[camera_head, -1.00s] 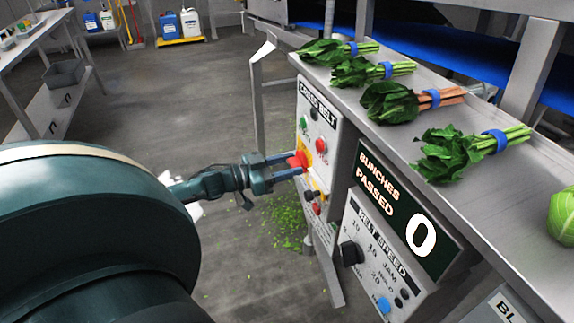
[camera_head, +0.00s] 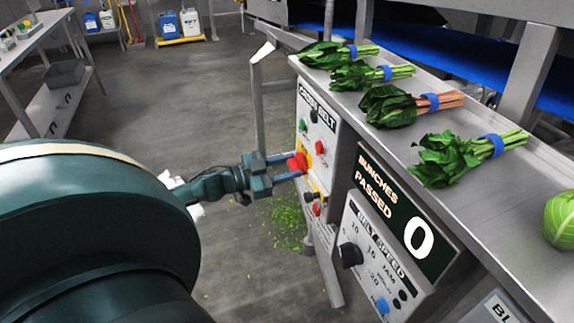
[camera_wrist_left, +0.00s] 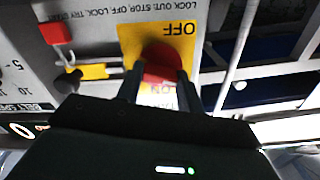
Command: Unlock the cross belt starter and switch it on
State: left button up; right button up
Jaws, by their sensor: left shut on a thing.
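The cross belt starter (camera_head: 316,118) is a pale panel labelled CROSS BELT on the side of the steel bench. It has a green button (camera_head: 303,125), a red button (camera_head: 319,147) and a red knob (camera_head: 298,163) on a yellow plate. My left gripper (camera_head: 296,166) is shut on the red knob. In the left wrist view the fingers sit either side of the knob (camera_wrist_left: 160,62), below the word OFF on the yellow plate (camera_wrist_left: 185,29). A red padlock-like piece (camera_wrist_left: 55,32) hangs beside the plate, apart from the knob. My right gripper is not in view.
A counter panel reading 0 (camera_head: 408,215) and a belt speed box (camera_head: 372,258) stand right of the starter. Several banded green bunches lie on the steel bench (camera_head: 490,215) above. Leaf scraps lie on the floor (camera_head: 283,222).

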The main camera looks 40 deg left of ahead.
pick_arm(q)
jog(key=shift+m+b, duration=0.55)
jog(key=shift+m, duration=6.85)
jog(key=o, duration=1)
jog(key=shift+s, duration=0.1)
jog(key=v, duration=1.3)
